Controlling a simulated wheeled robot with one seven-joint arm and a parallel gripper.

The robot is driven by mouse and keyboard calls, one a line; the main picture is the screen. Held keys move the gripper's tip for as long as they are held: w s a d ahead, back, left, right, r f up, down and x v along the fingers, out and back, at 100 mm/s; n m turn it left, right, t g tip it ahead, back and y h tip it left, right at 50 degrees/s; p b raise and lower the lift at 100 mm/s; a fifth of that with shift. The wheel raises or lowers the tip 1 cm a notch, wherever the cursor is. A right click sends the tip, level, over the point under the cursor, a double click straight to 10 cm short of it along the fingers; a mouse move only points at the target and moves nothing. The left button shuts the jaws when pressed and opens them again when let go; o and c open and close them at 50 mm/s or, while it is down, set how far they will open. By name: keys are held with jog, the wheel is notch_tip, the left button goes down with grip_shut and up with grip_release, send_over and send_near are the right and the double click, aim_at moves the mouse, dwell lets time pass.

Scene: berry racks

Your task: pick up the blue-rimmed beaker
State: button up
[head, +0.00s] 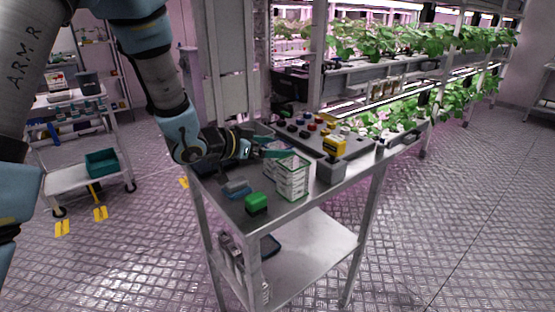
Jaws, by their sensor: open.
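My gripper (278,150) reaches over the steel cart from the left, low above its top. Its fingers are small in the view and look apart, with nothing clearly held between them. A stack of clear, pale containers with green edges (292,178) stands just in front of and below the fingers. I cannot make out a blue-rimmed beaker for certain; the area right at and behind my gripper is partly hidden by the arm and the stack.
Plant racks (390,65) stand behind. The floor at right is clear.

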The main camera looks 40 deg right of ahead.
jog(key=shift+d+f, duration=0.25)
jog(key=shift+d, duration=0.4)
jog(key=shift+c, duration=0.4)
jog(key=c, duration=1.3)
jog(key=shift+o, duration=0.2)
